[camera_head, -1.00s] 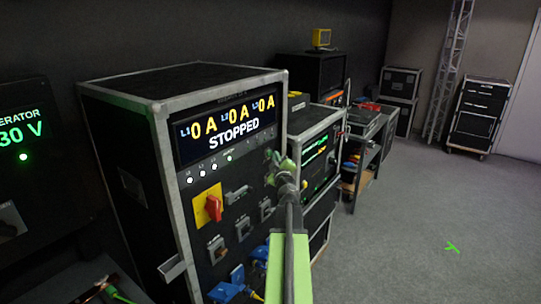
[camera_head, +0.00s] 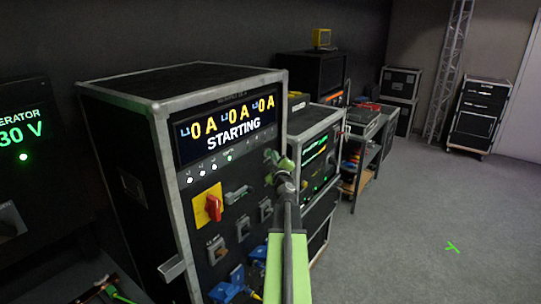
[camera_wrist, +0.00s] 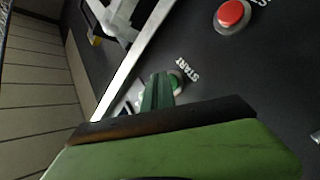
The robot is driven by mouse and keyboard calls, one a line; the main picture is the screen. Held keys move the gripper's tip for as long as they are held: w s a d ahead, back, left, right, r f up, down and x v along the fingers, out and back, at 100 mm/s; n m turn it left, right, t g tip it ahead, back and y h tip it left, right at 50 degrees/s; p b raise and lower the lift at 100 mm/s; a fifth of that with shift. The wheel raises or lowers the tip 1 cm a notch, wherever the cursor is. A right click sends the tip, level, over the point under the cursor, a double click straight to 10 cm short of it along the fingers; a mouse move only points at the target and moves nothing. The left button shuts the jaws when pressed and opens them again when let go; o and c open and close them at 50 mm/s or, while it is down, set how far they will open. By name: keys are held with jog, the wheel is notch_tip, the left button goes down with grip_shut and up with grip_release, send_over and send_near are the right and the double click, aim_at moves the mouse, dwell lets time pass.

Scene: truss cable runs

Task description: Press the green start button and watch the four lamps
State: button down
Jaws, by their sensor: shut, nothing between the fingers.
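The black flight-case panel (camera_head: 243,184) has a display (camera_head: 226,128) reading 0 A three times and STARTING. My gripper (camera_head: 270,157) is at the right side of the panel face. In the wrist view, the shut fingers (camera_wrist: 158,92) are at the green start button (camera_wrist: 178,81) and partly cover it; the START label is beside it. Whether they touch it cannot be seen clearly. In the head view, my gripper hides the button.
A red button (camera_wrist: 231,13) sits near the start button. A red rotary switch on a yellow plate (camera_head: 208,206) and blue plugs (camera_head: 226,287) are on the panel. A second rack (camera_head: 318,160) stands just to the right. The grey floor at right is open.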

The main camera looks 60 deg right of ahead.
jog(key=shift+s+a, duration=0.1)
jog(key=shift+s, duration=0.65)
jog(key=s, duration=0.5)
dwell(0.4)
dwell(0.7)
